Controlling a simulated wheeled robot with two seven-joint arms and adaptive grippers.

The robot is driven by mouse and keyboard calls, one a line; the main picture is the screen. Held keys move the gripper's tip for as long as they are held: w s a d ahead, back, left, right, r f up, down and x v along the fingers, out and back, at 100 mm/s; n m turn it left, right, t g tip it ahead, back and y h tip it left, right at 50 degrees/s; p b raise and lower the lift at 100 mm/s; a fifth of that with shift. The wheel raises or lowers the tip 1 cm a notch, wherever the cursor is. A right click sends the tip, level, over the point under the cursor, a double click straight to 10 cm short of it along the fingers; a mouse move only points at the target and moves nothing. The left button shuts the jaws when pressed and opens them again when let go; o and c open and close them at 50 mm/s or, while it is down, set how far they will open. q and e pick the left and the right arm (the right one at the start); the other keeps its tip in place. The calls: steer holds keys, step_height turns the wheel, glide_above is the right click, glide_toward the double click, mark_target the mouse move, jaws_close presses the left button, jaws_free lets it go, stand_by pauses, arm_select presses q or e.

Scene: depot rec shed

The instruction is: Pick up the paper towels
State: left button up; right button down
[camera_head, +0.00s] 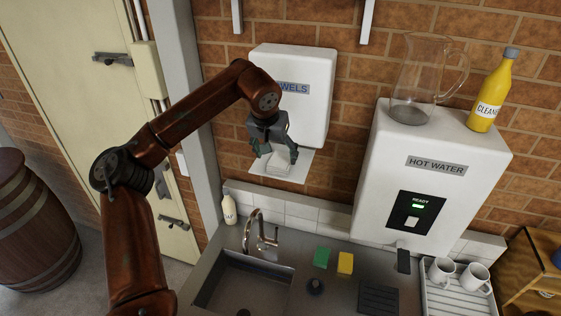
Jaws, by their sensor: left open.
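The dispenser's label is partly covered by my arm and reads "WELS". My left gripper (277,158) is open, with its fingers pointing down at the stack. One finger is to the left of the towels and the other to the right. I cannot tell whether the fingers touch them. My right gripper is not in view.
A hot water unit (436,185) is on the wall to the right, with a glass jug (415,85) and a yellow cleaner bottle (490,97) on top. Below are a sink (240,284), tap (262,225), sponges (345,263) and mugs (441,271) on a rack.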

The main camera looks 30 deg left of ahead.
mark_target(279, 161)
arm_select(q)
steer(key=shift+w+d+f+p, duration=0.1)
steer(key=shift+w+f+p, duration=0.1)
steer(key=shift+w+f, duration=0.35)
steer(key=shift+w+f+p, duration=0.2)
steer(key=shift+w+f, duration=0.1)
steer(key=shift+f, duration=0.35)
steer(key=shift+w+a+f, duration=0.15)
steer(key=shift+a+f, duration=0.05)
steer(key=shift+f, duration=0.55)
steer(key=shift+c, duration=0.2)
steer(key=c, duration=1)
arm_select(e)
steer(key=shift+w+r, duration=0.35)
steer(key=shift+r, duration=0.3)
arm_select(q)
steer(key=shift+o, duration=0.2)
steer(key=shift+r, duration=0.1)
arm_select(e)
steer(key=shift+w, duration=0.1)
